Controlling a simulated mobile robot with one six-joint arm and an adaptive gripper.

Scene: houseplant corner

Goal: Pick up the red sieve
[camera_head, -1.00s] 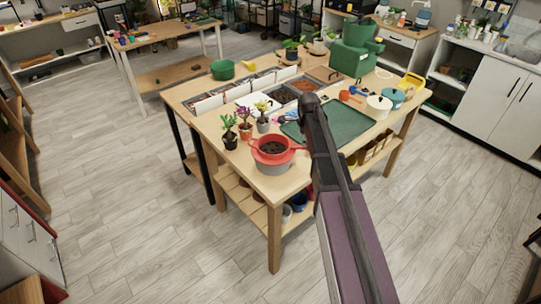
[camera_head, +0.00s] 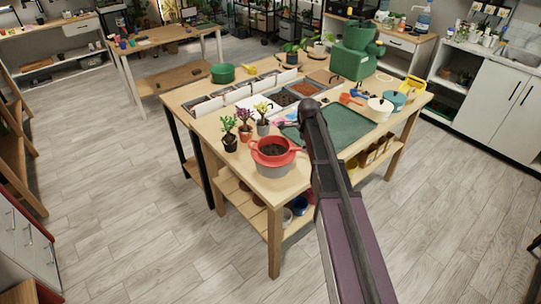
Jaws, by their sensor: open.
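The red sieve (camera_head: 274,158) sits on top of a grey pot or bucket (camera_head: 273,172) at the near corner of the wooden table. Dark soil shows inside the sieve. My arm reaches up from the bottom right of the view. My gripper (camera_head: 309,106) is at its far end, above the table and to the right of and beyond the sieve, apart from it. The fingers are small and dark and hard to make out; the gripper is open and I see nothing held in it.
Small potted plants (camera_head: 246,131) stand just left of and behind the sieve. A green mat (camera_head: 347,132) lies right of it, partly behind my arm. Soil bins (camera_head: 283,99), a white lidded pot (camera_head: 380,108) and green containers (camera_head: 353,60) stand farther back. Grey floor surrounds the table.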

